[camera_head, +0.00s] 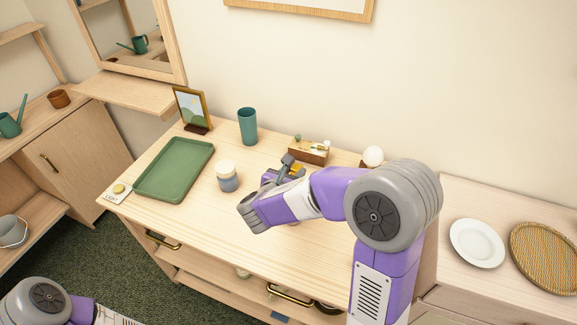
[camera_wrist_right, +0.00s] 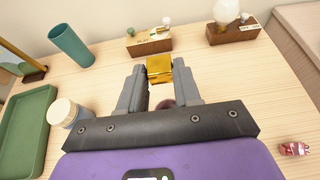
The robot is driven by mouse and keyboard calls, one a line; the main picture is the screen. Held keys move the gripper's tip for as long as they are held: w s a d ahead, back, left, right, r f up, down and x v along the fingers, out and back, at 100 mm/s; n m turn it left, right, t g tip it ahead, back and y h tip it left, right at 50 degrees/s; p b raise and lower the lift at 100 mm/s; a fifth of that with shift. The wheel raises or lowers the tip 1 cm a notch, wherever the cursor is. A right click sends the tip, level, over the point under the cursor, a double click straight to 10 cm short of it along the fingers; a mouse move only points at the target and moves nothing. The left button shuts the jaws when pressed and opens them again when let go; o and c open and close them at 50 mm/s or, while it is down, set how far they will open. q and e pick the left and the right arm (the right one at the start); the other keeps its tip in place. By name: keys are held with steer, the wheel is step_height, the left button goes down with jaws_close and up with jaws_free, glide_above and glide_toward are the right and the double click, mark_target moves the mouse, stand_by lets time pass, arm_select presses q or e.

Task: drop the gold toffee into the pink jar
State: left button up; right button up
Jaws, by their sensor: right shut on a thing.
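My right gripper (camera_head: 290,169) is shut on the gold toffee (camera_head: 298,170), above the wooden cabinet top. In the right wrist view the toffee (camera_wrist_right: 159,68) sits between the two grey fingertips (camera_wrist_right: 159,78). No clearly pink jar shows. A small dark mauve round thing (camera_wrist_right: 166,103) is partly visible between the fingers in the wrist view; I cannot tell whether it is the jar. A jar with a cream top and blue-grey lower part (camera_head: 228,177) stands left of the gripper. My left gripper is out of view; only part of that arm shows at bottom left.
A green tray (camera_head: 176,168), teal cup (camera_head: 247,127), picture frame (camera_head: 192,109) and wooden box (camera_head: 309,152) stand around the cabinet top. A red wrapped sweet (camera_wrist_right: 294,149) lies at right in the wrist view. A white plate (camera_head: 477,243) is farther right.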

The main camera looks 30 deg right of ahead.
step_height(320, 180, down, 6)
steer(key=b, duration=0.5)
steer(key=shift+d+r, duration=0.1)
steer(key=o, duration=1.1)
steer(key=shift+r, duration=0.1)
steer(key=shift+s, duration=0.1)
steer(key=p+v, duration=0.1)
steer(key=v, duration=0.6)
steer(key=shift+a+p, duration=0.25)
steer(key=shift+p, duration=0.05)
steer(key=shift+s, duration=0.1)
